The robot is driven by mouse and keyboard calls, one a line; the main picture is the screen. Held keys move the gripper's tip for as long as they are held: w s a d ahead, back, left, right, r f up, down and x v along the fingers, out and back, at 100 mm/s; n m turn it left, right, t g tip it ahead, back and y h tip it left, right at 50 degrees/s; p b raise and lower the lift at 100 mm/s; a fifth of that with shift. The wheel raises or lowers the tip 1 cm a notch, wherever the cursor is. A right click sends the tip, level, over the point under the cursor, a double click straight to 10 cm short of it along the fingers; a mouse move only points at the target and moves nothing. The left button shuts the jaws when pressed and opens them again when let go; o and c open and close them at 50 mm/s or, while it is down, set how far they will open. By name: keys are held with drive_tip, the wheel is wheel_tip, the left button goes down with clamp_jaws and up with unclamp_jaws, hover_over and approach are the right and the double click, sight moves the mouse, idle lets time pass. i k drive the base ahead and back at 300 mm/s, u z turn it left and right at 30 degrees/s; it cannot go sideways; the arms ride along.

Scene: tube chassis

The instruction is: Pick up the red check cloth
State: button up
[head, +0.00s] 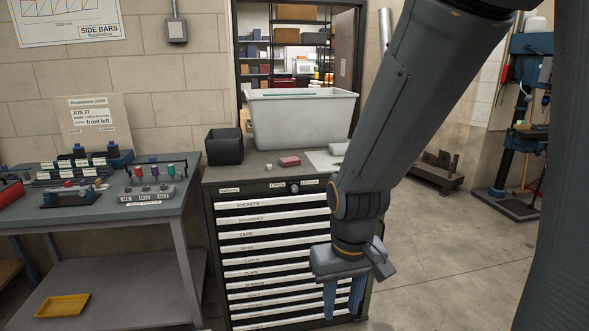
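A small flat red item (289,161) lies on top of the drawer cabinet (262,179), in front of the pale bin. It may be the folded red check cloth, but it is too small to make out a check pattern. My gripper (343,301) points down in front of the cabinet's drawers, below and to the right of the red item. Its two blue fingers are apart with nothing seen between them.
A large pale bin (300,122) and a black box (224,147) stand on the cabinet. A white sheet (322,160) lies right of the red item. A workbench (100,212) with tools and fixtures stands at left. Open floor (440,260) lies at right.

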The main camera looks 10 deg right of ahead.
sight(293, 161)
drive_tip(key=z, duration=0.7)
drive_tip(key=i, duration=1.1)
drive_tip(key=u, duration=0.05)
